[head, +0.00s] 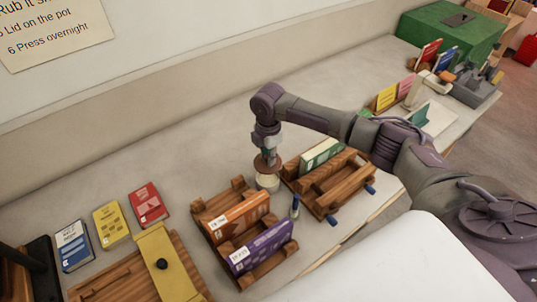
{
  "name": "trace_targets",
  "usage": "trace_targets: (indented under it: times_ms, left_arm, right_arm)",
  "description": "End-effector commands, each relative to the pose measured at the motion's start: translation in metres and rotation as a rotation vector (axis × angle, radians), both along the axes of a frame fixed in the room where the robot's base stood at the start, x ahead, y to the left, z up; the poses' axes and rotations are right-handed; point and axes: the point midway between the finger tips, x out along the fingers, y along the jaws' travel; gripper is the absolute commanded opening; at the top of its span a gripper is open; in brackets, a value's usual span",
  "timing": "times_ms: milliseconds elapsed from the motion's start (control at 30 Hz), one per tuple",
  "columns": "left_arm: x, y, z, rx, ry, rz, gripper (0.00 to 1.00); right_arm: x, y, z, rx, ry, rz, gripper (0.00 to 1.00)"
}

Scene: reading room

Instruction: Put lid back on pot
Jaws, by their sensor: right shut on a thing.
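A small pale pot (267,183) stands on the grey counter between two wooden book racks. My right gripper (268,153) points down above the pot and is shut on the round brown lid (264,164). The lid is over the pot's top, and the pot's upper part is partly hidden by it. I cannot tell whether the lid touches the rim. The grip point on the lid is too small to make out. My left gripper is not in view.
A rack (283,258) with orange and purple books stands left of the pot. Another rack (328,201) with a green book stands close on its right. A small dark bottle-like thing (295,206) stands in front. Counter behind the pot is clear.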

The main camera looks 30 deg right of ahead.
Motion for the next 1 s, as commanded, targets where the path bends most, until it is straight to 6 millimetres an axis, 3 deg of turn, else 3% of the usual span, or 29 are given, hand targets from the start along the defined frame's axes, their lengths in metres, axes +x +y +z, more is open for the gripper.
trace_targets:
  times_ms: [533,1000]
  left_arm:
    - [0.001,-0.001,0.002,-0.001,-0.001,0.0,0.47]
    - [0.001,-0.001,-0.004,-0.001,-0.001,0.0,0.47]
  right_arm:
    - [0.0,0.001,-0.001,0.0,0.0,0.001,0.0]
    - [0.0,0.0,-0.02,0.0,0.001,0.0,0.0]
